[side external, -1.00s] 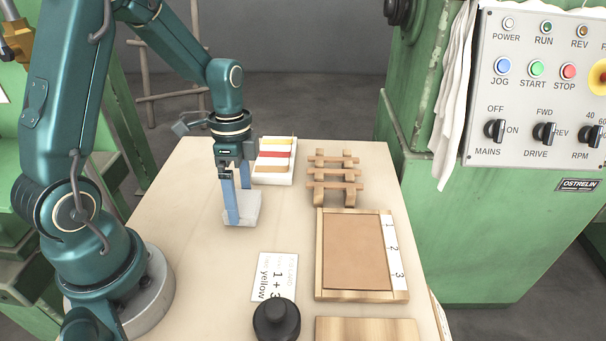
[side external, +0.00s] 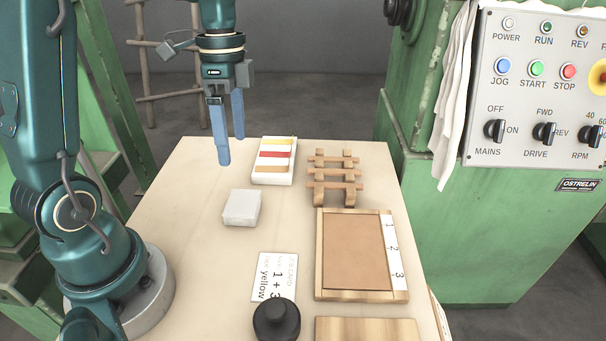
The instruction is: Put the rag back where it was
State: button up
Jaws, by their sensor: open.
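My gripper (side external: 231,150) is raised above the table's far left part, up and slightly left of the rag. Its two blue fingers are open with nothing between them. A larger white cloth (side external: 457,80) hangs beside the control panel on the green machine.
A white tray with coloured strips (side external: 257,174) stands behind the rag, with a wooden rack (side external: 334,172) right of it. A framed brown board (side external: 358,254), a printed card (side external: 272,265) and a black knobbed object (side external: 276,318) lie nearer. The table (side external: 190,215) is bare around the rag.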

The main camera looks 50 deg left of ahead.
jog(key=s+d+r+n+t+y, duration=0.1)
jog(key=s+d+r+n+t, duration=0.1)
jog(key=s+d+n+t, duration=0.4)
jog(key=s+d+n, duration=0.2)
jog(key=n, duration=0.1)
jog(key=shift+s+d+r+t, duration=0.25)
jog(key=shift+s+d+t, duration=0.05)
